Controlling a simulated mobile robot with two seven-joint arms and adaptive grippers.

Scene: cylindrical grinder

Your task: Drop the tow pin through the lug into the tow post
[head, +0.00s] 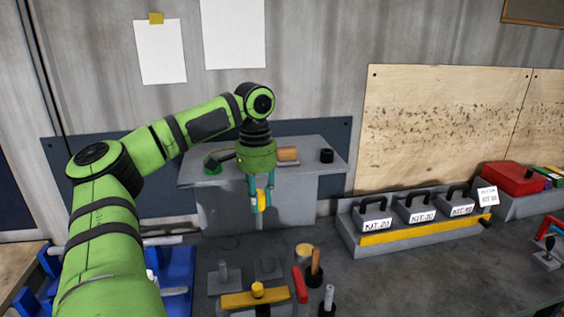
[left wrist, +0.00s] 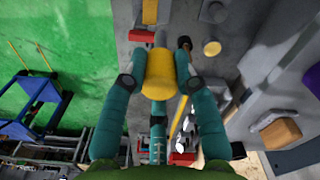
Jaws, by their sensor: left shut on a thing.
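My left gripper (head: 261,205) is shut on the tow pin (head: 261,198), whose yellow head sits between the fingers. It hangs upright in the air above the bench. In the left wrist view the yellow head (left wrist: 159,75) lies between the teal fingers of the gripper (left wrist: 156,80), and a grey shank shows beyond it. Below on the bench stand a grey plate with a short upright post (head: 223,272) and a second low grey plate (head: 269,269). I cannot tell for sure which part is the lug or the tow post. My right gripper is not in view.
A yellow bar with a knob (head: 255,298), a red upright piece (head: 299,285), a wooden handle (head: 316,264) and a yellow-topped cylinder (head: 304,250) crowd the front. A kit rack (head: 420,232) stands right. A grey raised shelf (head: 325,172) is behind. The bench's middle right is clear.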

